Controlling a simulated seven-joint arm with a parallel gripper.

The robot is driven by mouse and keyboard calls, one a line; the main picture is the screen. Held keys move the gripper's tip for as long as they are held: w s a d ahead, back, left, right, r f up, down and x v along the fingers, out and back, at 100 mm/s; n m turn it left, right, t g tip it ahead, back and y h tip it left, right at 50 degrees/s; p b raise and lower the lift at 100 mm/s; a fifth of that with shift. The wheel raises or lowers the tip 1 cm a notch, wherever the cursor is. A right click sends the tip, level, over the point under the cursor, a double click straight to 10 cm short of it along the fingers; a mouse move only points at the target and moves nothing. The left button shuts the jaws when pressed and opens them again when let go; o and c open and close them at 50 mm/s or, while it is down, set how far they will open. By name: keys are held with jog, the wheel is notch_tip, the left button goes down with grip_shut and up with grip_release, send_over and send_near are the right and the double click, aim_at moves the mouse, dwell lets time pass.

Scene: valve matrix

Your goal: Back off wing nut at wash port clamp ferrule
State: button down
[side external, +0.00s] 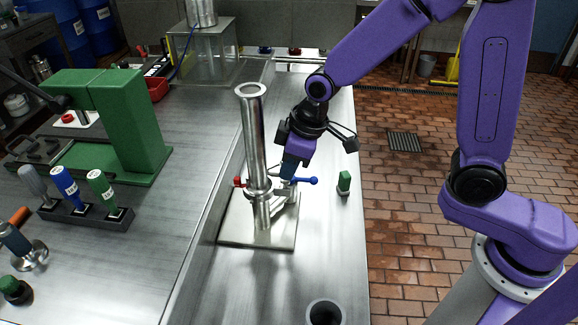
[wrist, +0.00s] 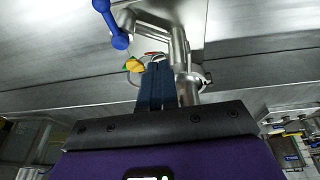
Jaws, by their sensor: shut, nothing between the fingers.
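A steel upright pipe (side external: 252,130) stands on a square plate (side external: 230,236). A clamp ring (side external: 258,191) circles its lower part; the pipework also shows in the wrist view (wrist: 180,48). A blue-handled lever (side external: 306,181) sticks out to the right, and a red handle (side external: 239,181) shows on the left. My gripper (side external: 287,178) points down just right of the pipe, close to the clamp. In the wrist view its blue fingers (wrist: 157,66) are together and empty. A small yellow piece (wrist: 134,65) shows left of the fingertips. I cannot clearly make out the wing nut.
A green-capped item (side external: 344,183) stands right of the plate, and a dark open cup (side external: 325,313) is at the front. A green machine (side external: 125,125) and a rack of handled tools (side external: 87,212) stand on the left bench. The counter's front right is mostly clear.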

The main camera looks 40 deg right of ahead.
jog(key=shift+f, duration=0.2)
jog(key=shift+s+f, duration=0.1)
jog(key=shift+f, duration=0.2)
jog(key=shift+s+a+f, duration=0.25)
jog(key=shift+a+f, duration=0.05)
jog(key=shift+f, duration=0.15)
